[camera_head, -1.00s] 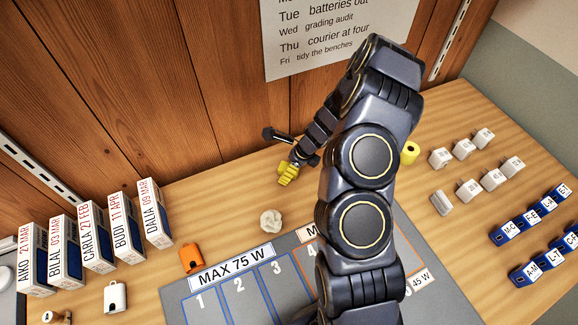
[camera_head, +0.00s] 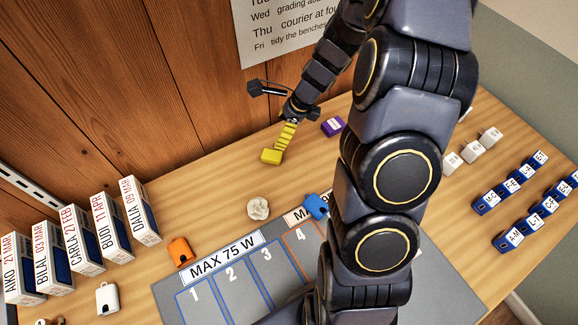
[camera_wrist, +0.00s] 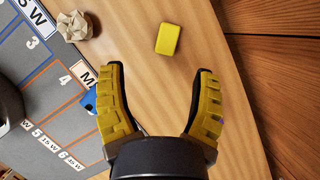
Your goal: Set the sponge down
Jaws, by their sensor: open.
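The yellow sponge (camera_head: 271,156) lies on the wooden bench near the back wall, left of my arm. The wrist view shows it as a small yellow block (camera_wrist: 167,39) lying free, beyond the fingertips. My gripper (camera_wrist: 159,82) has yellow-padded fingers spread wide with nothing between them. In the head view my gripper (camera_head: 286,134) is just above and behind the sponge, and its yellow fingers nearly overlap the sponge in the picture.
A purple box (camera_head: 332,126) stands to the right. A blue item (camera_head: 316,206) is at the mat's edge. Boxes (camera_head: 140,210) line the left; bare wood surrounds the sponge.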

